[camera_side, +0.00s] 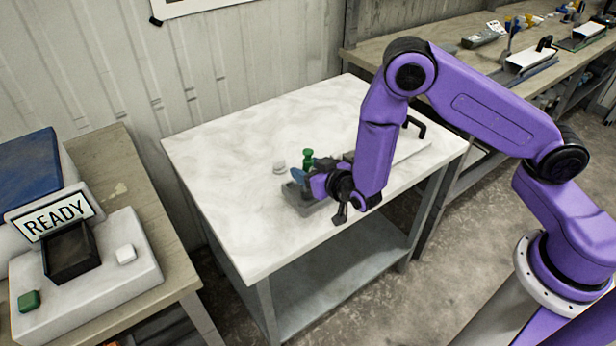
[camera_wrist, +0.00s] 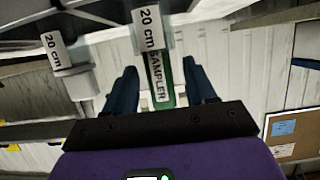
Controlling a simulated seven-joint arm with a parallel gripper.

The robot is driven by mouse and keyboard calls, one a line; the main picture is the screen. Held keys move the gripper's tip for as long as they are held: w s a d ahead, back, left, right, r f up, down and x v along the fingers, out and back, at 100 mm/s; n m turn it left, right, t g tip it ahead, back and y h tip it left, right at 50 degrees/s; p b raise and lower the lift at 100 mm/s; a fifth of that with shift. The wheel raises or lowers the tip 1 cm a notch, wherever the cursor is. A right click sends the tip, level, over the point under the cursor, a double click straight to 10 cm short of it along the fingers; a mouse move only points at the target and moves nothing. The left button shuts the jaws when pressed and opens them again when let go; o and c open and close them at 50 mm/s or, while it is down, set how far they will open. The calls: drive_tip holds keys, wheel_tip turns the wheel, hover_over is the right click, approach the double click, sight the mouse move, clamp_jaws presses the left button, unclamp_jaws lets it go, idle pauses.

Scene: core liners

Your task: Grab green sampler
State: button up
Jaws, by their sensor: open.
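The green sampler (camera_side: 307,158) shows in the side view as a short green knobbed piece rising beside my gripper (camera_side: 300,178), above the white table. My gripper is open, with a gap between the sampler and the left finger. The lower part of the sampler is hidden in the side view.
A small white round piece (camera_side: 279,168) sits left of the gripper on the white table (camera_side: 240,150). A second "20 cm" tagged piece (camera_wrist: 57,50) is at the left in the wrist view. A "READY" sign (camera_side: 57,217) stands on the left bench. The table's left side is clear.

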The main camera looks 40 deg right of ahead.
drive_tip(key=shift+x, duration=1.15)
clamp_jaws()
drive_tip(key=shift+r, duration=0.1)
